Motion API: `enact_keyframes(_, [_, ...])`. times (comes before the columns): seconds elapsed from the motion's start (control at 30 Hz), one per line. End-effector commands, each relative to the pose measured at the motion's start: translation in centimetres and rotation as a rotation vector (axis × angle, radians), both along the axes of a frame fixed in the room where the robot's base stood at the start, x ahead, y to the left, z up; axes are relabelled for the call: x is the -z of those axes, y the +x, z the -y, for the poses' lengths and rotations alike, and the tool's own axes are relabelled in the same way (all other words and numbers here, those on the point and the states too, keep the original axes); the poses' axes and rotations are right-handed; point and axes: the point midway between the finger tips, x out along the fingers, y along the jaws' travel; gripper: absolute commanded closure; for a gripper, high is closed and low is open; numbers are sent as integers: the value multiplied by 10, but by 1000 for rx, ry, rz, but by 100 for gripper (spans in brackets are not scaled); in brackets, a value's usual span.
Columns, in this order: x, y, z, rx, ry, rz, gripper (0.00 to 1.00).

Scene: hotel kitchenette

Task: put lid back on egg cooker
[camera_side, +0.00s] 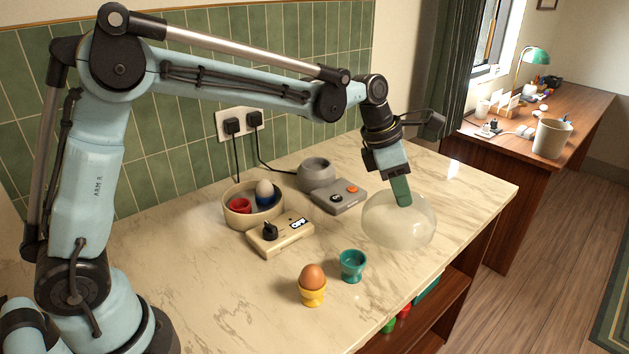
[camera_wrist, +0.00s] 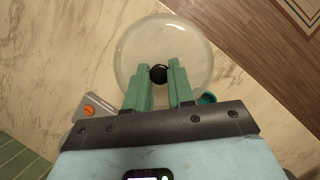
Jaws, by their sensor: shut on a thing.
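A clear dome lid (camera_side: 385,226) is at the right part of the counter, near its front edge. In the wrist view the lid (camera_wrist: 190,42) has a black knob (camera_wrist: 159,73) between my fingertips. My gripper (camera_side: 403,200) points down from above and is shut on the knob. I cannot tell whether the lid's rim touches the counter. A cream appliance (camera_side: 281,238) with a dial has an open round bowl (camera_side: 240,217) holding a red cup and a pale egg in a blue cup. A grey appliance (camera_side: 340,197) with a round grey pot (camera_side: 317,174) stands behind, left of the lid.
A yellow egg cup (camera_side: 313,294) holding a brown egg (camera_side: 312,275) and an empty teal egg cup (camera_side: 352,267) stand toward the front. Two black cords run from a wall socket (camera_side: 240,122). The counter right of the lid is clear.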

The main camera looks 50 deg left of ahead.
Motion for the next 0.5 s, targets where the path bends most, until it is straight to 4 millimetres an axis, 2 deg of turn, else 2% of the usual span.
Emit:
enact_keyframes(0.1, [-14, -14, 19, 4, 1, 1, 100])
enact_keyframes(0.3, [-29, -29, 38, 1, 0, 0, 100])
enact_keyframes(0.4, [-32, -31, 36, -9, 0, 0, 100])
enact_keyframes(0.5, [-35, -31, 19, -35, 1, 0, 100])
